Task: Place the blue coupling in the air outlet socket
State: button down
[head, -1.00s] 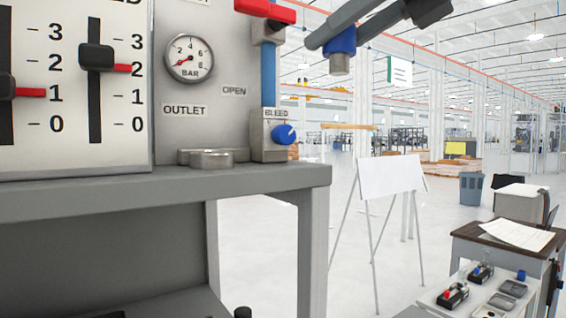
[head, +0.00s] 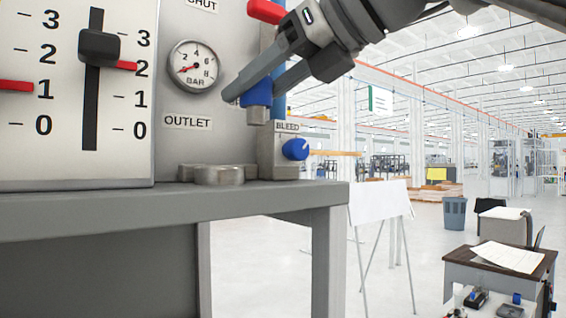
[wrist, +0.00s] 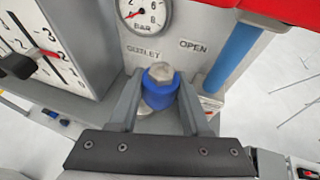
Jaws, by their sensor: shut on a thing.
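The blue coupling (head: 257,94) hangs in my gripper (head: 246,88), with its silver end pointing down in the head view. The wrist view also shows the coupling (wrist: 161,94) between the two grey fingers of my gripper (wrist: 159,100), which are shut on it. The air outlet socket (head: 220,175) is a short round metal piece on the grey bench, under the OUTLET label. The coupling is above it and to its right in the head view, clearly apart from it. In the wrist view the socket is mostly hidden.
The grey panel carries a pressure gauge (head: 194,67) and sliders (head: 100,47) at left. A blue pipe with a red handle (head: 266,11) and a BLEED block with a blue knob (head: 295,149) stand close behind and right of the coupling. The bench edge (head: 180,207) runs in front.

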jog(key=a+f, duration=0.2)
jog(key=a, duration=0.2)
jog(key=shift+s+a+f, duration=0.15)
jog(key=shift+a+f, duration=0.05)
jog(key=shift+f, duration=0.2)
jog(key=shift+f+b, duration=0.95)
jog(key=shift+f, duration=0.95)
jog(key=shift+f, duration=0.2)
jog(key=shift+c, duration=1.8)
grip_release()
